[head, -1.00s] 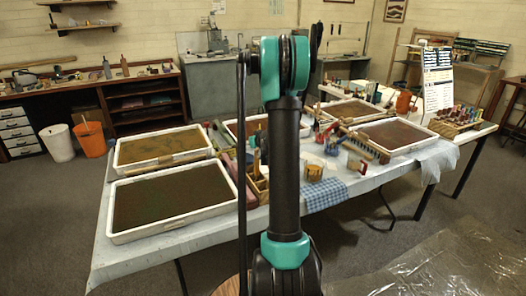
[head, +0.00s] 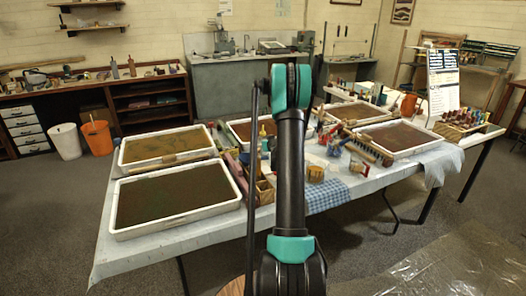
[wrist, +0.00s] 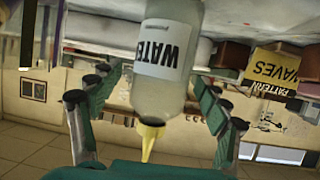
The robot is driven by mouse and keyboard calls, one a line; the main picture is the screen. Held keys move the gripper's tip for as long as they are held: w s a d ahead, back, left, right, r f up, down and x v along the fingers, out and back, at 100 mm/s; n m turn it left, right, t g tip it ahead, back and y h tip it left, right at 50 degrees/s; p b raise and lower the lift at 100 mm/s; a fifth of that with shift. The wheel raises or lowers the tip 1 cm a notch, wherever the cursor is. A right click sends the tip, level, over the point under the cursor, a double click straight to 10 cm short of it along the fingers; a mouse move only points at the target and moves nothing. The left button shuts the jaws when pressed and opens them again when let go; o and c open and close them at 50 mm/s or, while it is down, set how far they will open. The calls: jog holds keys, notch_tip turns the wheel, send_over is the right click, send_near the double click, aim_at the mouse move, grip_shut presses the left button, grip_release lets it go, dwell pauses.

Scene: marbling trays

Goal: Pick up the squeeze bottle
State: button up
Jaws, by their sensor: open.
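The squeeze bottle (wrist: 160,92) shows large in the wrist view, upside down in the picture. It is translucent and pale, with a white label reading WATER and a yellow nozzle (wrist: 149,134). My gripper (wrist: 155,78) is open, with one finger on each side of the bottle. A gap shows at the left finger; the right finger is close to the bottle, and I cannot tell whether it touches. The bottle's far end runs out of the picture. In the head view my arm hides most of the gripper area.
The table (head: 140,255) bears shallow trays, including a dark one (head: 117,232) at the front left and a brown one (head: 425,148) at the right. A checked blue cloth (head: 326,195) lies at the table's front edge.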

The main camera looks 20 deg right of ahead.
jog(key=shift+w, duration=0.15)
jog(key=shift+c, duration=0.3)
jog(key=c, duration=0.8)
